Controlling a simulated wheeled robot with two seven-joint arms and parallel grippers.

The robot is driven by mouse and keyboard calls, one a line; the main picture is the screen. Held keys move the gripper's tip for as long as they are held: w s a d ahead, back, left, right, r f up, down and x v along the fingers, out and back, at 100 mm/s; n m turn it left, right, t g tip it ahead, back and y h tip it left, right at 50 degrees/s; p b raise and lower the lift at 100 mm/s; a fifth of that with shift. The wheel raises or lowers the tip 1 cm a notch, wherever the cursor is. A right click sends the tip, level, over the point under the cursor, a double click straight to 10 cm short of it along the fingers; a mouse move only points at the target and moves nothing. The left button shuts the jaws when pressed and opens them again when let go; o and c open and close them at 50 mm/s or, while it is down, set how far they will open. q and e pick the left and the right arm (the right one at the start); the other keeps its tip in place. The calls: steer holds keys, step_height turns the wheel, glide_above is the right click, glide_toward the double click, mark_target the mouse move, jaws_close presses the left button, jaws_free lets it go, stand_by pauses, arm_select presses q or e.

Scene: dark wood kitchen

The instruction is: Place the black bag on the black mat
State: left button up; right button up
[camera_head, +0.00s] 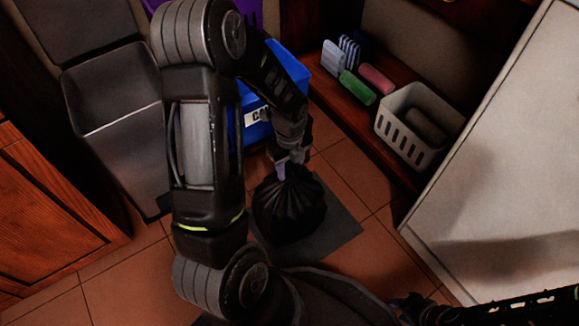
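The black bag (290,207) is a full, gathered sack, upright over the dark mat (336,226) on the tiled floor. Mat shows to its right and below it; I cannot tell whether the bag's underside touches the mat. My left gripper (290,165) comes down from above and its fingers close around the bag's gathered top. My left arm hides the area left of the bag. A dark part of my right arm lies low at the right, with its end (418,308) near the bottom edge; its fingers are not clear.
A blue bin (292,77) with a partly hidden label stands behind the bag. A grey bin (120,130) stands at left. A wooden shelf at right holds a white basket (390,112), a green item (357,88) and a pink item (377,79). A pale panel (500,170) fills the right.

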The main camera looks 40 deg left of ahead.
arm_select(q)
steer(key=shift+o, duration=0.8)
step_height(320, 180, up, 12)
steer(key=p, duration=0.5)
steer(key=shift+r, duration=0.15)
steer(key=shift+d, duration=0.1)
